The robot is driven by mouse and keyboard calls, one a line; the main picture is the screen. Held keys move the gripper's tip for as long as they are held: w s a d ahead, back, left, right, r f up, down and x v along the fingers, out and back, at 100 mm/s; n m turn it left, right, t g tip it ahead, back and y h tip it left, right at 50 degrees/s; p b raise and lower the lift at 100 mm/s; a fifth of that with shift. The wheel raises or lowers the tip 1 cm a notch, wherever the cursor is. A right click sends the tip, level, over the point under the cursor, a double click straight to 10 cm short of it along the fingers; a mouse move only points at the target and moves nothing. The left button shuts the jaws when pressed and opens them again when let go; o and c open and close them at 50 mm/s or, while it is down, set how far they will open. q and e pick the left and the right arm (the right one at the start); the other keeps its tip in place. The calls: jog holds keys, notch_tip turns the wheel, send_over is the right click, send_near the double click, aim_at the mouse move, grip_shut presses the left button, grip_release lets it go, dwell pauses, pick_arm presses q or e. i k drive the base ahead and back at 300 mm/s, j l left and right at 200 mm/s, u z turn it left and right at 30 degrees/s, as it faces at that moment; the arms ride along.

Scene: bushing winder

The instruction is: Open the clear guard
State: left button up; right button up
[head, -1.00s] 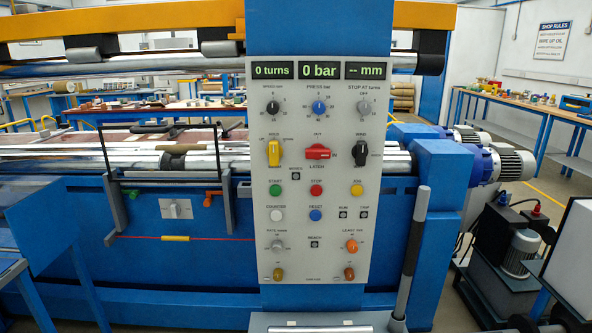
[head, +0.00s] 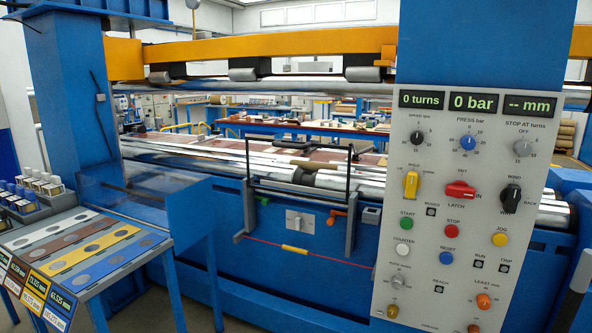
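A black-edged frame (head: 296,137) with upright sides stands in front of the long rollers, left of the control panel in the head view. The rollers show through its middle, so a clear sheet may fill it; its lower edge is near the blue machine front. A see-through bluish panel (head: 150,192) also stands at the left, behind the sample table. I cannot tell for certain which of the two is the clear guard. Neither of my grippers is in view.
The grey control panel (head: 410,245) stands on a blue column at the right. A red cord with a yellow sleeve (head: 294,249) runs below the frame. A table with coloured strips (head: 88,250) fills the lower left. A blue post (head: 67,100) rises behind it.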

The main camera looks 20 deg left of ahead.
aim_at(289, 144)
jog(key=i+j+z, duration=0.1)
jog(key=j, duration=0.35)
jog(key=i+j+z, duration=0.1)
jog(key=j, duration=0.35)
jog(key=i+j, duration=0.1)
jog(key=j, duration=0.35)
jog(key=i+j+z, duration=0.15)
jog(key=j, duration=0.2)
jog(key=i+j+z, duration=0.15)
jog(key=j, duration=0.2)
jog(key=i+j+z, duration=0.15)
jog(key=j, duration=0.2)
